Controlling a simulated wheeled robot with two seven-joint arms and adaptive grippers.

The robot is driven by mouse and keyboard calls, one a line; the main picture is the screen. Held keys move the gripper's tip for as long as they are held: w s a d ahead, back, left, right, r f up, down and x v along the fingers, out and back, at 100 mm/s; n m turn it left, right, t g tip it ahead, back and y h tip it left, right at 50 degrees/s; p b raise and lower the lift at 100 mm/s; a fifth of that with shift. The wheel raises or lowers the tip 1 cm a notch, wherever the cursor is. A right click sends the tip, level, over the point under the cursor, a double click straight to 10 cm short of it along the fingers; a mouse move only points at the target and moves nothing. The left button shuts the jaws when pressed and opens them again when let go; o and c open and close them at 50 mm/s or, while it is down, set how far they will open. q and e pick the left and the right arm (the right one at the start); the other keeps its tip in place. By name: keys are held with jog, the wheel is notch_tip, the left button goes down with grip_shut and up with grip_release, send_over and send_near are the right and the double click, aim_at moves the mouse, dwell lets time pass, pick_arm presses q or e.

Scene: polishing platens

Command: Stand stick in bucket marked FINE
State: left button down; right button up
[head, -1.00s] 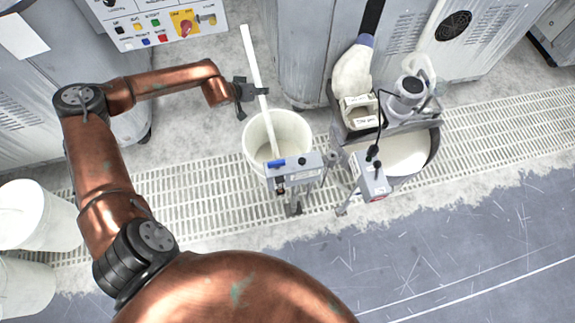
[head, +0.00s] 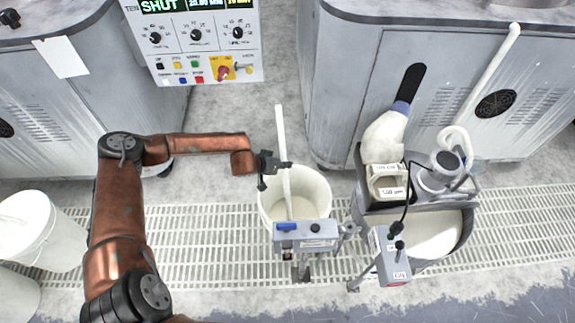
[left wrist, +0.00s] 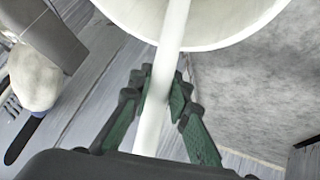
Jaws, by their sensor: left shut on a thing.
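The white stick (head: 281,140) is long, thin and nearly upright. Its lower part is inside the off-white bucket (head: 322,197) on the floor grating, apparently down to the base. My left gripper (head: 276,167) is shut on the stick at about the bucket's rim height, at the rim's back left. In the left wrist view, the stick (left wrist: 172,35) runs between the green-padded fingers (left wrist: 162,95) across the bucket's opening (left wrist: 225,25). A grey box (head: 305,237) with a blue piece is at the bucket's front. No FINE mark is readable. My right gripper is out of view.
A wide vessel (head: 462,238) with a pump (head: 440,175), bottle and small labelled container stands right of the bucket. White buckets (head: 40,228) are at the left. Grey machine cabinets (head: 345,90) and a control panel (head: 200,65) stand behind.

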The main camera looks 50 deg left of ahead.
pick_arm(q)
jog(key=shift+r, duration=0.15)
jog(key=shift+f, duration=0.2)
jog(key=c, duration=1.8)
grip_release()
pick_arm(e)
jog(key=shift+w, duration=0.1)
